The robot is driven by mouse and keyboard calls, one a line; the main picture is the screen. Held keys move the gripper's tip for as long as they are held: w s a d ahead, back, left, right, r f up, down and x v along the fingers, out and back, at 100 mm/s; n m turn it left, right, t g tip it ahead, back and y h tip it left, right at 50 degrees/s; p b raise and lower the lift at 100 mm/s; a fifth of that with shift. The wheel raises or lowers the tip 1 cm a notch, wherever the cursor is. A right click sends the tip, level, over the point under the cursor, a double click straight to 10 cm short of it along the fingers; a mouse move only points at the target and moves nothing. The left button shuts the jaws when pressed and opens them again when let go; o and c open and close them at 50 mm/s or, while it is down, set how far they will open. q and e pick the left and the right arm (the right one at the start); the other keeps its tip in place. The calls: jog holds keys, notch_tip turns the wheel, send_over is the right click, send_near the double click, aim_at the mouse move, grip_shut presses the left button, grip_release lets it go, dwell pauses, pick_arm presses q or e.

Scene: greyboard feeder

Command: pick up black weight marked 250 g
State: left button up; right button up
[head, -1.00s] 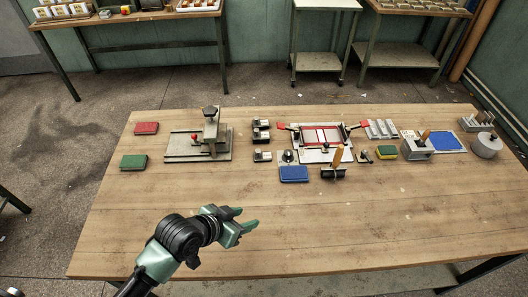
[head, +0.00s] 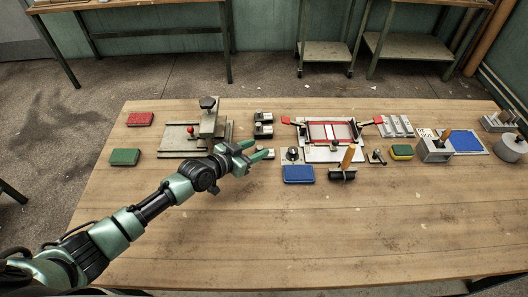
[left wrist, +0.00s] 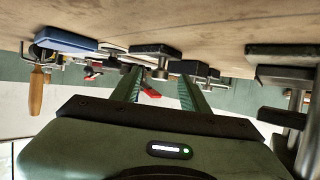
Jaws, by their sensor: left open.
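Several small black blocks with pale, shiny tops stand in a column left of the red-framed fixture: the far one (head: 264,116), the middle one (head: 264,131) and the near one (head: 268,151). Their marks are too small to read, so I cannot tell which is 250 g. My left gripper (head: 260,148) is open and empty at the near block, partly hiding it. In the left wrist view, which is upside down, a black block with a metal knob (left wrist: 155,50) shows ahead of the open fingers (left wrist: 160,84), apparently apart from them. My right gripper is not in view.
A grey clamp stand (head: 209,118) stands just left of the gripper. A blue pad (head: 299,174) and a wooden-handled tool (head: 347,160) lie to the right. Red (head: 140,119) and green (head: 125,157) pads lie at left. The front of the table (head: 330,230) is clear.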

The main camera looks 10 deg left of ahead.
pick_arm(q)
jog(key=shift+x, duration=0.8)
jog(key=shift+w+d+f, duration=0.1)
jog(key=shift+w, duration=0.15)
jog(key=shift+d, duration=0.1)
grip_shut()
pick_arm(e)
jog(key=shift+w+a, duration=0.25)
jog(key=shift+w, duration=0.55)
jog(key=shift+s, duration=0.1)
